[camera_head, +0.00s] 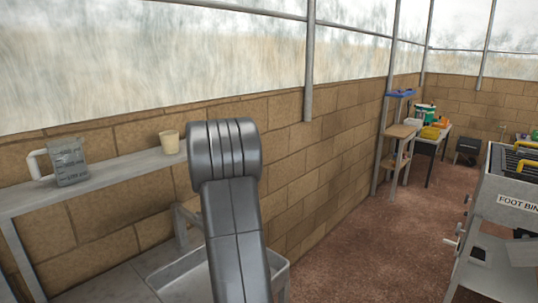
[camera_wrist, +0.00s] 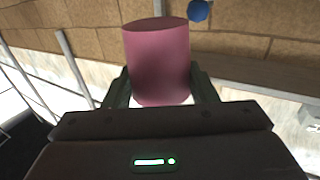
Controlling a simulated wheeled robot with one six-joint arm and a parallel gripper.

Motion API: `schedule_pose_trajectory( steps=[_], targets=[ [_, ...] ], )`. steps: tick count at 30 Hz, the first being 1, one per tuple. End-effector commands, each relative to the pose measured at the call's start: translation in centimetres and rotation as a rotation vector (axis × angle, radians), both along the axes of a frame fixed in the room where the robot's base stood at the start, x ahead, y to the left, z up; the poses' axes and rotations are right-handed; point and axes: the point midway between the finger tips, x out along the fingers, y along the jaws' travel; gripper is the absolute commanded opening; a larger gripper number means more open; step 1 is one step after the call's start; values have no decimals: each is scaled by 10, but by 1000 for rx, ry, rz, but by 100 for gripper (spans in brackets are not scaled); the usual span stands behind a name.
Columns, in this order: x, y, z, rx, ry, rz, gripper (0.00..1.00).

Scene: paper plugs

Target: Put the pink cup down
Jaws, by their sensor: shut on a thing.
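The pink cup (camera_wrist: 158,62) fills the upper middle of the wrist view. My gripper (camera_wrist: 160,86) is shut on it, with one dark finger on each side of the cup. The wrist view looks upside down, with the bright window band low in the picture. In the head view my arm stands in the middle, and the cup and gripper do not show there.
A pale shelf (camera_head: 100,180) at the left of the head view bears a grey bag-like thing (camera_head: 68,162) and a beige cup (camera_head: 168,141). A grey tray (camera_head: 180,268) lies below. A blue round thing (camera_wrist: 198,10) shows near the cup.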

Motion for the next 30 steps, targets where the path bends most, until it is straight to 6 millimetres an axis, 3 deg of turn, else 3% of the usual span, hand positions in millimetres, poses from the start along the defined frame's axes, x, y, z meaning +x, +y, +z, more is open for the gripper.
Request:
schedule_pose_trajectory(
  steps=[1,3,15,21,30],
  targets=[
    [-1,-9,-18,-3,10,-29,18],
    [-3,-21,-37,-2,8,-68,18],
    [-13,-80,-132,-2,5,-262,18],
    [-16,-100,-162,1,2,-327,17],
    [-17,-107,-174,2,-2,-352,17]
  ],
)
